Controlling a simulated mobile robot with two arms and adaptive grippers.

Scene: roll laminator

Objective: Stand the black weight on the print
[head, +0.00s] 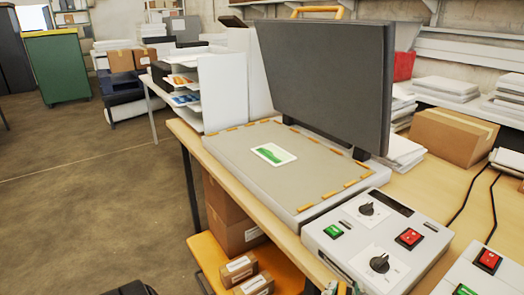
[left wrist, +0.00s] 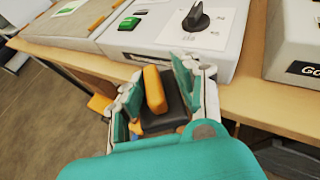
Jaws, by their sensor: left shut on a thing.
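The print (head: 273,154) is a small white card with a green picture. It lies flat on the grey bed (head: 235,150) of the laminating press, under the raised dark lid (head: 325,80). My left gripper (left wrist: 160,100) shows in the left wrist view, shut on the black weight (left wrist: 180,106), which has an orange grip (left wrist: 155,88) between the teal fingers. The weight is held in front of the table edge, near the control box and away from the print. The fingers partly hide the weight. My right gripper is not in view.
The control box (head: 340,228) with knobs and switches stands beside the bed. A second control box (head: 492,268) is to its right. A white paper rack (head: 222,92) stands behind the bed. Boxes (head: 232,215) lie below the table. The bed around the print is clear.

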